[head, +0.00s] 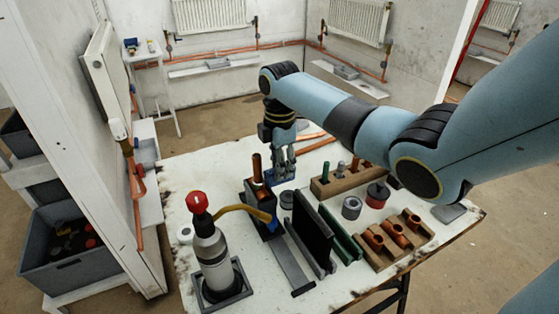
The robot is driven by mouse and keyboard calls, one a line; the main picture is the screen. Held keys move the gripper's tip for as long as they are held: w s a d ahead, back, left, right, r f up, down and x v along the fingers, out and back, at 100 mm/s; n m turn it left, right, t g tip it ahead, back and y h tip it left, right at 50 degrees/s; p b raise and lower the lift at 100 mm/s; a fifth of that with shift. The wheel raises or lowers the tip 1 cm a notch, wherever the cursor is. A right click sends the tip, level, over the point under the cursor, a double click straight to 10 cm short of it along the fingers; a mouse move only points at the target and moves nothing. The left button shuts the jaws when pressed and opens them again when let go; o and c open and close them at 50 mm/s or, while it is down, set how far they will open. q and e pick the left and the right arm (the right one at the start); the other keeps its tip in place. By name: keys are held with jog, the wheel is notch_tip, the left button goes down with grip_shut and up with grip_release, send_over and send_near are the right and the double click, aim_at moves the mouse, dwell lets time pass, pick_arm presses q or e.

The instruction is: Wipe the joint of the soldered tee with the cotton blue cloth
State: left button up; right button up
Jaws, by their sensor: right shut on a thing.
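My right gripper (283,176) points down over the far middle of the white table. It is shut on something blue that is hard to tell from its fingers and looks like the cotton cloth. Just left of it, an upright copper pipe (257,167) stands in a dark block (258,196); I take this to be the soldered tee's piece, but its joint is not clear. The gripper looks close beside the pipe; I cannot tell whether they touch. My left gripper is not in view.
Dark and green upright strips (311,232), small cans (352,207) and wooden racks (396,243) with copper fittings crowd the right. A wall with pipework (135,175) stands left.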

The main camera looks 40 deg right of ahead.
jog(key=shift+w, duration=0.15)
jog(key=shift+w+d+b, duration=0.15)
jog(key=shift+w+b, duration=0.25)
jog(key=shift+w, duration=0.15)
jog(key=shift+s, duration=0.15)
jog(key=shift+s+a+p, duration=0.2)
jog(key=shift+s+p, duration=0.35)
jog(key=shift+p, duration=0.5)
jog(key=shift+w+d, duration=0.1)
jog(key=shift+w, duration=0.25)
jog(key=shift+d, duration=0.15)
jog(key=shift+s+d, duration=0.2)
jog(key=shift+d, duration=0.35)
jog(key=shift+s+d, duration=0.2)
jog(key=shift+d, duration=0.35)
jog(key=shift+r+p, duration=0.15)
jog(key=shift+p, duration=0.15)
